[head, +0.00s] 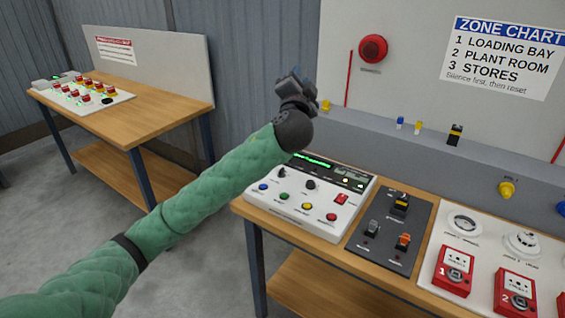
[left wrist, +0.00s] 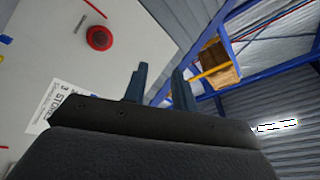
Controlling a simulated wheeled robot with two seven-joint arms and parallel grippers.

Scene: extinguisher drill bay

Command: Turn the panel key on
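The white control panel (head: 268,205) lies on the wooden bench, with a green-lit display, coloured buttons and small dark knobs. One dark knob (head: 310,184) sits near its middle; I cannot tell whether this is the panel key. My left gripper (head: 295,82) is raised above and behind the panel, in front of the grey wall, touching nothing. In the left wrist view its two fingers (left wrist: 160,82) stand apart with nothing between them, so it is open. That view faces the wall board and roof, not the panel. My right gripper is in neither view.
A dark switch plate (head: 385,262) and a white board with red call points (head: 455,270) lie right of the panel. A grey ledge (head: 380,135) runs behind. A red round bell (head: 373,48) is on the wall. Another bench (head: 160,95) stands at left.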

